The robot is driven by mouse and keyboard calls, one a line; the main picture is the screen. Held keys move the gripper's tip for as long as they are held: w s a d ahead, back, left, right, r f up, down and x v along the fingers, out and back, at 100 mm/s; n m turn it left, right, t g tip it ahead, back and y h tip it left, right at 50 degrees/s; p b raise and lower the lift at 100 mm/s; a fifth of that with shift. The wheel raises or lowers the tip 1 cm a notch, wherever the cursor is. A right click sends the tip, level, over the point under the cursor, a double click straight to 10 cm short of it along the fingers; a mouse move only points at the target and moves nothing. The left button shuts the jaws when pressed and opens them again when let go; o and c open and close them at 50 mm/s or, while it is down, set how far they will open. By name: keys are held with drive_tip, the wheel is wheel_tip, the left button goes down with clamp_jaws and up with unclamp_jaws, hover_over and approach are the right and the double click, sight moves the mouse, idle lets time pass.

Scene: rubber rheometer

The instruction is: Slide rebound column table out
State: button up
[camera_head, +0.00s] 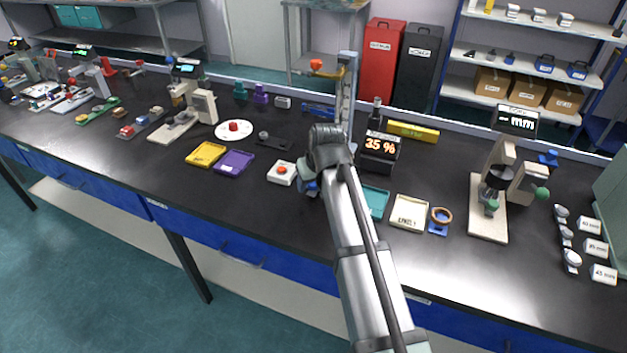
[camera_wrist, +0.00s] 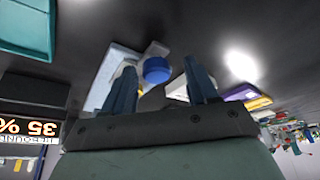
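The rebound column (camera_head: 346,95) stands upright behind my arm, with an orange piece on an arm at its top. Its lower part and table are mostly hidden by my arm in the head view. In the wrist view, a round blue knob (camera_wrist: 157,69) shows near a pale base plate (camera_wrist: 110,75), between and beyond my fingertips. My gripper (camera_wrist: 162,76) is open, its two dark blue fingers apart, with nothing clearly held. In the head view my gripper (camera_head: 309,186) is low over the bench, partly hidden by my wrist. I cannot tell whether the fingers touch the knob.
A display reading 35 % (camera_head: 380,145) stands right of the column. A white box with an orange button (camera_head: 281,173) is close left of my gripper. A teal tray (camera_head: 375,202) and a cream tray (camera_head: 409,212) lie to the right. Bare bench lies in front.

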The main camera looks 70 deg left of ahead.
drive_tip(key=v, duration=1.3)
drive_tip(key=shift+d+r, duration=0.15)
drive_tip(key=shift+r, duration=0.2)
drive_tip(key=shift+w, duration=0.1)
